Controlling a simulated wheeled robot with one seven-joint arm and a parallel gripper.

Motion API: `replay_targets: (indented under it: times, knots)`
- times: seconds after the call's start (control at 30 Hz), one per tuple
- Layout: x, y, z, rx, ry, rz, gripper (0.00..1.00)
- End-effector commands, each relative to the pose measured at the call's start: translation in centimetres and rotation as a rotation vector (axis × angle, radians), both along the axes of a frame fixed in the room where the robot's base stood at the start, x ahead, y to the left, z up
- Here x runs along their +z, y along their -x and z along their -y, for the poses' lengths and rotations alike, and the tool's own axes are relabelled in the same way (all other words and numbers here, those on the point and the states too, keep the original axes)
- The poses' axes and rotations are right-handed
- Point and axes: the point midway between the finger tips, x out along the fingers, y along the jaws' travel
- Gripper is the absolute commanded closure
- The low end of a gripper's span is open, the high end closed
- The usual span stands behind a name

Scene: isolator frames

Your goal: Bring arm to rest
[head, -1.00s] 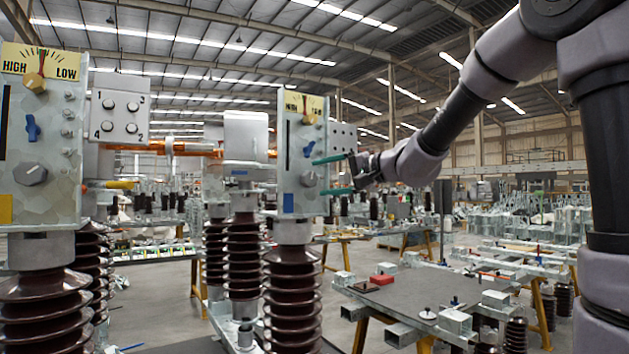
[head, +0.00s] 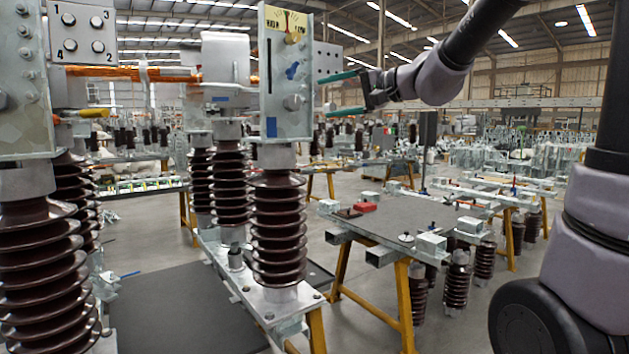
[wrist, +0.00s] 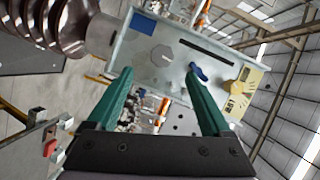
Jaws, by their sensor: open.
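My gripper (head: 343,94) is open and empty, its two green fingers pointing left at the panel box of the middle isolator (head: 287,95). The same gripper fills the lower middle of the wrist view (wrist: 163,92). The box carries a grey octagonal knob (wrist: 162,56), a blue lever (wrist: 198,72) and a yellow HIGH/LOW dial (wrist: 241,92). The knob lies beyond and between the fingertips in the wrist view. I cannot tell how wide the gap between fingertips and panel is. My arm comes in from the upper right in the head view.
A second isolator (head: 30,110) stands close at the left.

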Motion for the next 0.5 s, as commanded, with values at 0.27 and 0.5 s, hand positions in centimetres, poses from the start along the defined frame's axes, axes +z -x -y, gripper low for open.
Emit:
replay_targets:
  times: [0.27, 0.5]
  knots:
    - [-4.5, 8.8, 2.8, 0.042, 0.29, -0.125, 0.16]
    - [-10.7, 16.7, 10.5, -0.093, 0.67, -0.249, 0.16]
